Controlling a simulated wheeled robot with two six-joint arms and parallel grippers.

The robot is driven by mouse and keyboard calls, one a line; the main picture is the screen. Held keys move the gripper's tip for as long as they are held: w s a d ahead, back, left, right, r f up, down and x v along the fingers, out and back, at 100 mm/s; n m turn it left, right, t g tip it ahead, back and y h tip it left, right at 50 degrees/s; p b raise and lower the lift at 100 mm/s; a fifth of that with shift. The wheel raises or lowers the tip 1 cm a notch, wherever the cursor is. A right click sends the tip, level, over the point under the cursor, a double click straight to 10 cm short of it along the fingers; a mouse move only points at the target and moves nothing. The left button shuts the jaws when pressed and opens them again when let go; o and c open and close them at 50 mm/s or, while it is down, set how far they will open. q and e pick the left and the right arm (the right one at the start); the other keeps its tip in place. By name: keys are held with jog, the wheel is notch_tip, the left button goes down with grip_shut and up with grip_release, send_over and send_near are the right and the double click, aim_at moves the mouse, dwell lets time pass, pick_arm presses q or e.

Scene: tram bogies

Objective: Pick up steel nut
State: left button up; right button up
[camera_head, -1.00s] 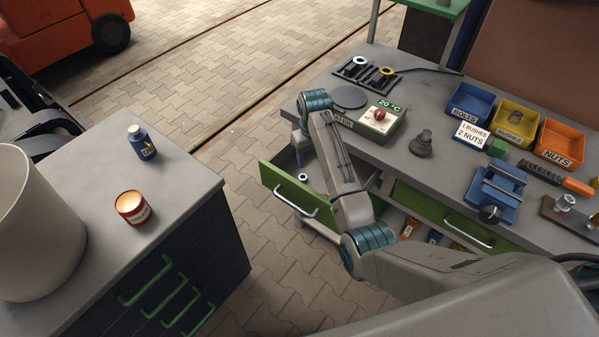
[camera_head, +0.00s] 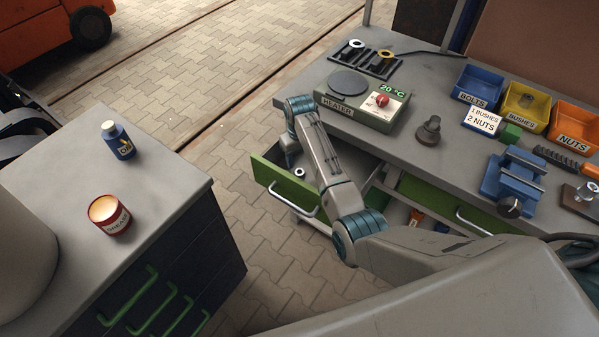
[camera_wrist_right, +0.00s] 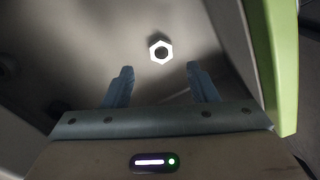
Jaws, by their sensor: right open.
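The steel nut (camera_head: 300,173) lies in the open green-fronted drawer (camera_head: 283,186) of the workbench. In the right wrist view the nut (camera_wrist_right: 160,51) shows as a bright hexagon with a dark hole, on the drawer's dark floor. My right gripper (camera_wrist_right: 160,80) is open, its two fingers apart with nothing between them. The nut appears beyond the fingertips, roughly centred between them. In the head view my right arm reaches down over the drawer, and its fingertips are hard to make out. My left gripper is in neither current view.
The green drawer wall (camera_wrist_right: 282,60) runs close along the right of the wrist view. On the workbench above the drawer stand a heater (camera_head: 350,110), a dark stepped part (camera_head: 429,130), a blue vise (camera_head: 513,180) and bins (camera_head: 574,128). A second bench with an oil bottle (camera_head: 119,142) stands left.

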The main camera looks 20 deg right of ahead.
aim_at(299, 171)
jog(key=shift+w+f, duration=0.1)
jog(key=shift+f, duration=0.6)
jog(key=shift+a+f+p, duration=0.1)
jog(key=shift+f+p, duration=0.6)
jog(key=shift+f, duration=1.6)
jog(key=c, duration=1.1)
jog(key=shift+r, duration=0.15)
